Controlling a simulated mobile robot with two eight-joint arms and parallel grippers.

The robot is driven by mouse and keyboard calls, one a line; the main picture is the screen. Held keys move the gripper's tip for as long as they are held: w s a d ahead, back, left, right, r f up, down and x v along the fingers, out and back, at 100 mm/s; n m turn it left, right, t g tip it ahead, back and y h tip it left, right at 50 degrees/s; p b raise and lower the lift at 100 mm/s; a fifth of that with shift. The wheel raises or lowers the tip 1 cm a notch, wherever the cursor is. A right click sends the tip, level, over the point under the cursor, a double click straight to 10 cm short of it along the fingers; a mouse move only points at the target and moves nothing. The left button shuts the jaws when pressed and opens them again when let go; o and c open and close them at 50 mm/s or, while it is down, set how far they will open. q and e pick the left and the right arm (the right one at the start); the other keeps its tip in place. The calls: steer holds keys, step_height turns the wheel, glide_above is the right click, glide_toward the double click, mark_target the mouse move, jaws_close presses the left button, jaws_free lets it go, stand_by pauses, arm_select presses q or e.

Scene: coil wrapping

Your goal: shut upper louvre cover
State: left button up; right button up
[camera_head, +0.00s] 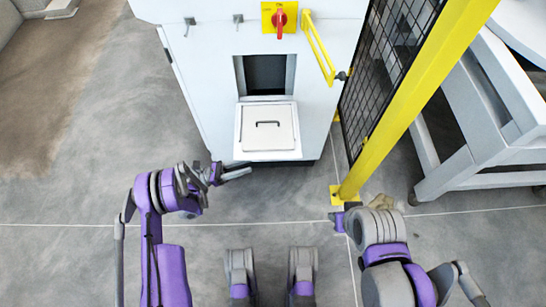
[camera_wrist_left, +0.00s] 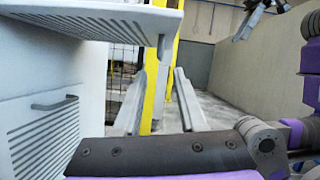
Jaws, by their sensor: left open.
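The upper louvre cover (camera_head: 268,140) is a white square flap with a dark handle. It is open, folded down and standing out from the cabinet (camera_head: 205,85), below a dark opening (camera_head: 265,76). In the left wrist view the cover (camera_wrist_left: 110,14) juts out flat at the top, with slots on its underside. My left gripper (camera_head: 238,172) is open and empty, below and left of the cover, apart from it. Its two fingers (camera_wrist_left: 163,95) show apart in the left wrist view. My right gripper (camera_head: 350,208) is at the lower right, its jaws unclear.
A lower louvred panel (camera_wrist_left: 45,125) with a handle lies flat on the cabinet front. A red switch (camera_head: 279,19) and a yellow handle (camera_head: 318,48) sit above. A yellow post (camera_head: 400,105) with mesh fence stands at the right. The floor at left is clear.

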mark_target(269, 159)
arm_select(q)
steer(key=b+x, duration=0.1)
steer(key=x, duration=0.8)
steer(key=shift+d, duration=0.2)
steer(key=shift+c, duration=0.2)
jaws_close()
stand_by(0.9)
